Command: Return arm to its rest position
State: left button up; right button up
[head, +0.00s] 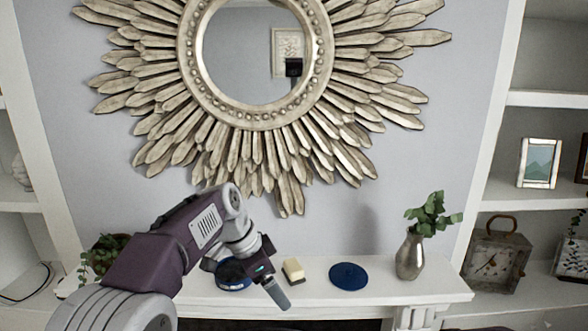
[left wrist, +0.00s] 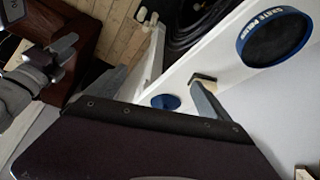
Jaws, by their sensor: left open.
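My left arm reaches in from the left in the head view, and its gripper (head: 275,291) hangs over the front of the white mantel shelf. In the left wrist view its two fingers (left wrist: 160,88) stand wide apart with nothing held between them. A round tin with a blue rim (head: 233,275) lies partly behind the arm. It also shows in the left wrist view (left wrist: 275,38), with lettering on its rim. A pale yellow block with a dark base (head: 293,270) lies just beyond the gripper. A blue disc (head: 348,276) lies flat to its right.
A metal vase with green leaves (head: 410,256) stands toward the right end of the mantel (head: 440,288). A leafy plant (head: 103,256) is at the left end. A large sunburst mirror (head: 254,123) hangs above. Shelves with a clock (head: 495,257) and a framed picture (head: 539,163) are at right.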

pick_arm(q)
jog(key=s+a+f+n+y+b, duration=0.1)
jog(key=s+a+f+n+b, duration=0.2)
jog(key=s+f, duration=0.3)
jog(key=s+a+f+n+y+b, duration=0.1)
jog(key=s+a+f+n+b, duration=0.2)
jog(key=f, duration=1.1)
jog(key=s+a+f+n+g+y+b, duration=0.1)
jog(key=s+a+f+n+b, duration=0.2)
jog(key=s+a+f+n, duration=0.4)
notch_tip(320, 180, down, 3)
jog(key=s, duration=0.2)
jog(key=shift+s+f+y+b, duration=0.2)
jog(key=shift+s+y+b, duration=0.15)
jog(key=shift+s+y, duration=0.05)
pick_arm(e)
notch_tip(320, 180, down, 11)
jog(key=shift+w, duration=0.4)
pick_arm(q)
jog(key=shift+s, duration=0.1)
pick_arm(e)
jog(key=shift+s, duration=0.1)
